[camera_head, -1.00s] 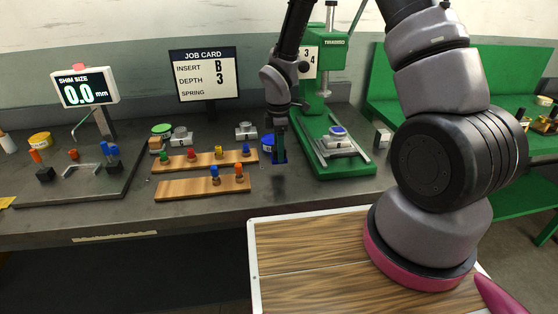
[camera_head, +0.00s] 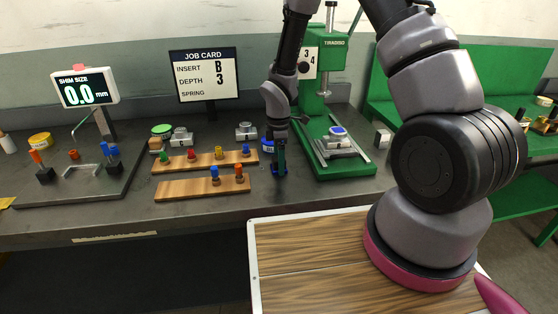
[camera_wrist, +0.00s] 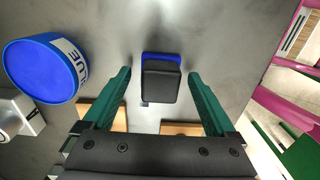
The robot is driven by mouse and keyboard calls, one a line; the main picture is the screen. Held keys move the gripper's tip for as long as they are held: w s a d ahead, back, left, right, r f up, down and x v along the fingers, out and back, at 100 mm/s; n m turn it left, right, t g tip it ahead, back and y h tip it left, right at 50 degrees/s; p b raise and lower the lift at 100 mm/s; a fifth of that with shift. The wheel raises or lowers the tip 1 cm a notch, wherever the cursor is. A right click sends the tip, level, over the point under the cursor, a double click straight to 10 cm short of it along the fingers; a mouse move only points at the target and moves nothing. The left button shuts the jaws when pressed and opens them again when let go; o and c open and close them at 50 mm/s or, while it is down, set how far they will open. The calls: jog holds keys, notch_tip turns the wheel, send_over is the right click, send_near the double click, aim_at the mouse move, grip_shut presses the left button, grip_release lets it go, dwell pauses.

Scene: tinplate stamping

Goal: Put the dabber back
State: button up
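The dabber has a black block handle and a blue base. In the wrist view the dabber (camera_wrist: 161,82) is between my fingertips, with a narrow gap on each side. My gripper (camera_wrist: 160,76) has two green fingers and is open around it. In the head view my gripper (camera_head: 279,163) points down at the bench, just right of the wooden racks, with the dabber's blue base (camera_head: 279,171) low between the fingers. The base appears to be on the bench top. The blue tin (camera_wrist: 42,70), labelled BLUE, is left of my gripper in the wrist view, and partly hidden behind it in the head view (camera_head: 266,147).
Two wooden racks (camera_head: 178,188) with coloured pegs are left of my gripper. A green press (camera_head: 350,170) stands close on the right. The job card (camera_head: 205,77) and shim gauge screen (camera_head: 84,89) are behind and left. Bare bench lies in front.

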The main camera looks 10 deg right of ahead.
jog(key=s+d+r+m+t, duration=0.1)
jog(key=d+r+m, duration=0.15)
jog(key=r, duration=0.95)
jog(key=d+r+m+t, duration=0.1)
jog(key=d+r+m, duration=0.15)
jog(key=r, duration=0.85)
jog(key=s+d+r+m+t+y, duration=0.1)
jog(key=s+d+r+m, duration=0.3)
jog(key=s+r+m, duration=0.4)
jog(key=s+d+r+m+t+y, duration=0.1)
jog(key=s+d+r+m+t, duration=0.3)
jog(key=s+r+m, duration=0.5)
notch_tip(320, 180, up, 2)
jog(key=shift+s+d+r, duration=0.25)
jog(key=shift+s+d, duration=0.05)
jog(key=shift+s, duration=0.1)
